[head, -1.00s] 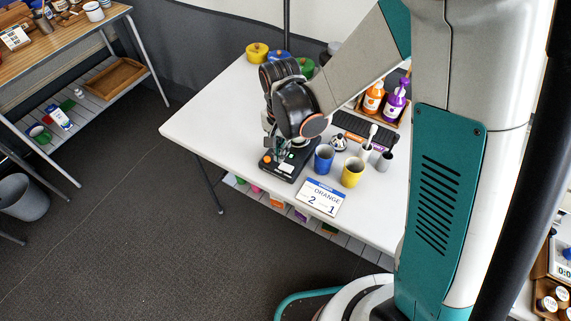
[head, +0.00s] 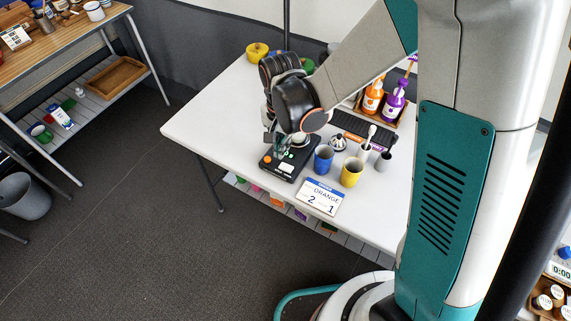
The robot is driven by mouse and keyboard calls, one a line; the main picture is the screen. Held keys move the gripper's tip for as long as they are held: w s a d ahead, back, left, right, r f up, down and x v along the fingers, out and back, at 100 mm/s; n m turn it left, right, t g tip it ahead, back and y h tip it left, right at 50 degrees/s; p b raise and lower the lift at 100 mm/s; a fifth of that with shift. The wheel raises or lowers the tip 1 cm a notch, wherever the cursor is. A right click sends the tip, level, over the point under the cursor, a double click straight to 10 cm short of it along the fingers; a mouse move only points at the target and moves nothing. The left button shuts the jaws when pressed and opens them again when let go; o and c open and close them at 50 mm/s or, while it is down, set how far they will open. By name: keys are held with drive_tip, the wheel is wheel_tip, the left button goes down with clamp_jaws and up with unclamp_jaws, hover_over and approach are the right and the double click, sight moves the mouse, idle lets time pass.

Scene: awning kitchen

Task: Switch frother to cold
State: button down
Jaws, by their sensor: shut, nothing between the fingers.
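A flat black device with a white label and small colored buttons (head: 284,170) lies on the white table, left of the blue cup; it may be the frother's base. Its markings are too small to read. My gripper (head: 283,153) is shut and empty, with its fingertips down at the device's far part. I cannot tell whether they touch it. The gripper and wrist hide the back of the device.
A blue cup (head: 323,158) and a yellow cup (head: 351,172) stand close to the right. An "ORANGE 2 1" card (head: 320,196) lies in front. Orange (head: 372,98) and purple (head: 394,104) bottles stand behind. The table's left part (head: 212,131) is clear.

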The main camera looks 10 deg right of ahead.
drive_tip(key=shift+r+p, duration=1.95)
drive_tip(key=shift+r, duration=0.95)
idle(0.5)
